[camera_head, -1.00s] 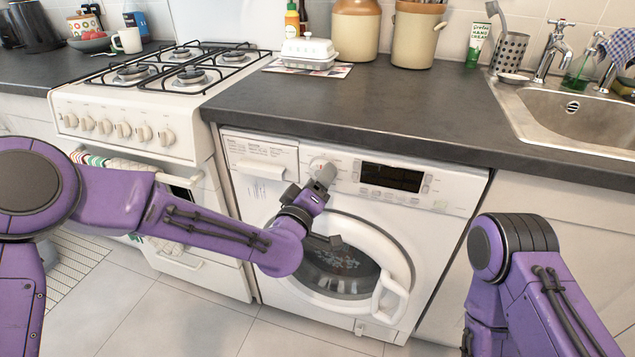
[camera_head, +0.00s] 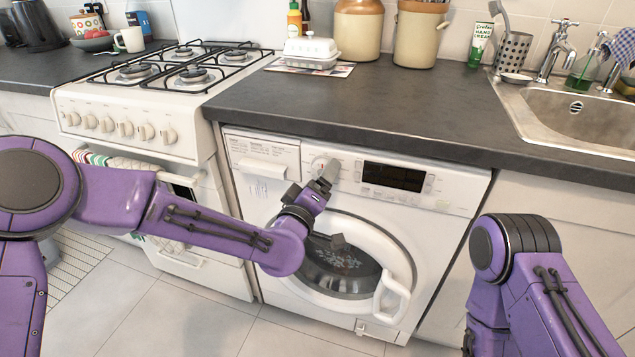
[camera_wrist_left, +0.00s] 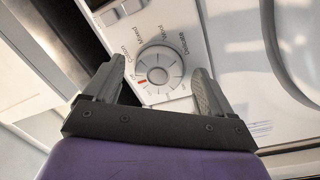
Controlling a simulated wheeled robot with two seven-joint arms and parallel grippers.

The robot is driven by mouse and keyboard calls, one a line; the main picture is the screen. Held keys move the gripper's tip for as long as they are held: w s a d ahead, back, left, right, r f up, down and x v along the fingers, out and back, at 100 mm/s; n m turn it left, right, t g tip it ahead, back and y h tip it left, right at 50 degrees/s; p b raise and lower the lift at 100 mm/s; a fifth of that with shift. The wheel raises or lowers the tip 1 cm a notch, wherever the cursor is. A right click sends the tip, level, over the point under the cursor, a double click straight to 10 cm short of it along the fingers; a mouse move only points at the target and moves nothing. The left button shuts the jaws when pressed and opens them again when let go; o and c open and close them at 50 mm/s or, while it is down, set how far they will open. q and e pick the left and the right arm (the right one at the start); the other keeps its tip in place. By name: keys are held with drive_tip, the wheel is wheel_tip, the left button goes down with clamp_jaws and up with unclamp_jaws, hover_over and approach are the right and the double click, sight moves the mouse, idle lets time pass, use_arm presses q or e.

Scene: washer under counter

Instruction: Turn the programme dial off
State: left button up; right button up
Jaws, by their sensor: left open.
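The programme dial (camera_wrist_left: 161,66) is a round light-grey knob on the washer's white front panel, ringed by printed programme names. A small red mark shows near its lower left edge in the left wrist view; I cannot tell which setting it points to. In the head view the dial (camera_head: 321,162) is partly hidden behind my left gripper (camera_head: 328,175). In the left wrist view my left gripper (camera_wrist_left: 158,73) is open, with one finger on each side of the dial. I cannot tell whether the fingers touch it. My right arm shows at the right; its gripper is out of view.
The washer's dark display (camera_head: 394,177) is right of the dial and the detergent drawer (camera_head: 263,160) is left of it. The dark counter (camera_head: 400,110) overhangs just above. The round door with its white handle (camera_head: 391,298) is below. The cooker (camera_head: 130,115) stands left.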

use_arm(q)
drive_tip(key=v, duration=1)
drive_tip(key=shift+s, duration=0.15)
drive_tip(key=shift+a, duration=0.1)
drive_tip(key=s+a+f+g+y, duration=0.3)
drive_tip(key=s+a+f, duration=0.25)
drive_tip(key=f, duration=0.45)
drive_tip(key=s+a+f+g+y, duration=0.2)
drive_tip(key=s+a+f+g, duration=0.15)
drive_tip(key=a+f, duration=0.45)
drive_tip(key=s+a+f+g+y, duration=0.3)
drive_tip(key=s+a+f, duration=0.15)
drive_tip(key=f, duration=0.75)
drive_tip(key=s+a+f+g+y, duration=0.1)
drive_tip(key=s+a+f+g, duration=0.2)
drive_tip(key=s, duration=0.5)
drive_tip(key=s+a+f+g+y, duration=0.1)
drive_tip(key=s+a+f, duration=0.2)
drive_tip(key=s+a, duration=0.35)
wheel_tip(320, 180, up, 15)
drive_tip(key=s+p, duration=0.1)
drive_tip(key=p, duration=1.4)
drive_tip(key=shift+s+d, duration=0.2)
drive_tip(key=shift+d, duration=0.25)
